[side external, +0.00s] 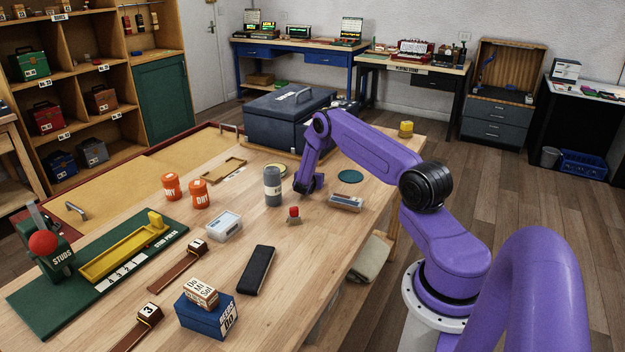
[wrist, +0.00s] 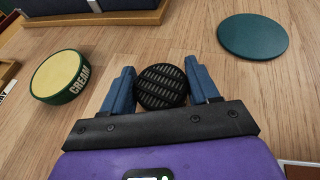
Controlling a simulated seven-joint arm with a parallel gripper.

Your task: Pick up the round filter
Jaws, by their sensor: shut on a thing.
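The round filter (wrist: 161,86) is a black disc with a textured grid face, seen in the wrist view between the two blue fingers. My gripper (wrist: 160,72) is shut on it, with one finger on either side. In the side view my gripper (side external: 308,187) is low over the wooden table, close to its surface. The filter cannot be made out there. Whether it is touching the table or slightly raised cannot be told.
A green tin marked CREAM (wrist: 60,77) lies left of my gripper, and a flat green disc (wrist: 253,37) lies to the right. A dark case (side external: 285,118) stands behind. A grey bottle (side external: 272,187), a red-knobbed piece (side external: 294,215) and a small box (side external: 346,203) stand nearby.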

